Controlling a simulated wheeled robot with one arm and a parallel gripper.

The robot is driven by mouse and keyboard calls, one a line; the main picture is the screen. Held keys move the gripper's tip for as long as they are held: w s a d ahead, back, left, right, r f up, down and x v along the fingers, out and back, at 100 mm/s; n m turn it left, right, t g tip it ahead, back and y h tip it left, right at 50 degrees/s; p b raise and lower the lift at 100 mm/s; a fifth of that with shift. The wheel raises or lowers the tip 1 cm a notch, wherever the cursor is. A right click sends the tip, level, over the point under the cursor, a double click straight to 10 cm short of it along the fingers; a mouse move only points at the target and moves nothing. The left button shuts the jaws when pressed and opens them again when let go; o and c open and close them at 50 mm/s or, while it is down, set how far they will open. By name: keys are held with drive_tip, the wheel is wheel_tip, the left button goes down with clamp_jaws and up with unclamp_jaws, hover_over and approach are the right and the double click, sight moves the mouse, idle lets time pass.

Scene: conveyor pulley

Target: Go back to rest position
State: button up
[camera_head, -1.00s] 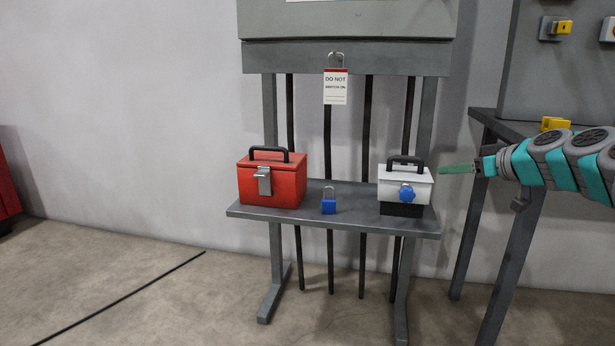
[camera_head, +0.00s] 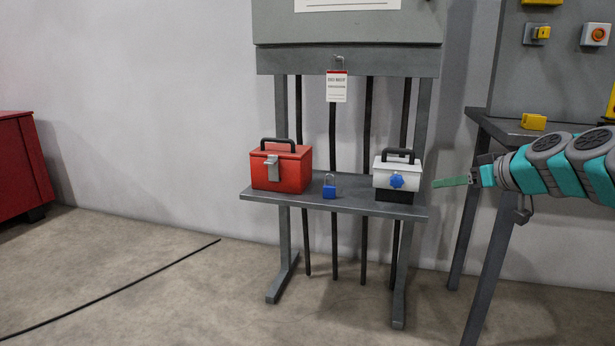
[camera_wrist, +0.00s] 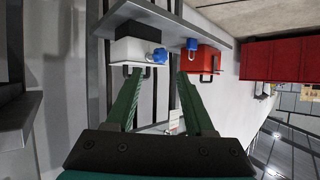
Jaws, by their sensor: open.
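My gripper (camera_head: 452,182) reaches in from the right edge in the head view, its green fingers pointing left, beside the white box and apart from it. In the wrist view my gripper (camera_wrist: 158,95) shows two green fingers spread apart with nothing between them. The red box (camera_head: 280,168) with a black handle stands at the left of the grey shelf (camera_head: 262,197). A blue padlock (camera_head: 329,188) stands upright in the shelf's middle. The white box (camera_head: 397,178) with a blue knob stands at the shelf's right end.
A tag (camera_head: 337,88) hangs from a shackle under the grey cabinet (camera_head: 350,28). A dark table (camera_head: 482,122) at the right holds a yellow item (camera_head: 533,122) below a control panel (camera_head: 555,75). A red cabinet (camera_head: 20,165) stands far left.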

drive_tip(key=s+a+f+g, duration=0.4)
drive_tip(key=s+a+f, duration=0.2)
drive_tip(key=s+a, duration=0.35)
drive_tip(key=s+a+f+g, duration=0.3)
drive_tip(key=s+a+f, duration=0.45)
drive_tip(key=a, duration=0.25)
drive_tip(key=s+d+f+m+g+h, duration=0.15)
drive_tip(key=s+f, duration=0.25)
drive_tip(key=s, duration=0.5)
drive_tip(key=s+d+f+m+g+h, duration=0.1)
drive_tip(key=s+f+g+h, duration=0.15)
drive_tip(key=s+f, duration=0.45)
drive_tip(key=s+d+f+m+g+h, duration=0.1)
drive_tip(key=s+f+m+g, duration=0.1)
drive_tip(key=s, duration=0.8)
wheel_tip(320, 180, up, 14)
drive_tip(key=p, duration=1.4)
drive_tip(key=shift+s+r, duration=0.15)
drive_tip(key=shift+r, duration=0.05)
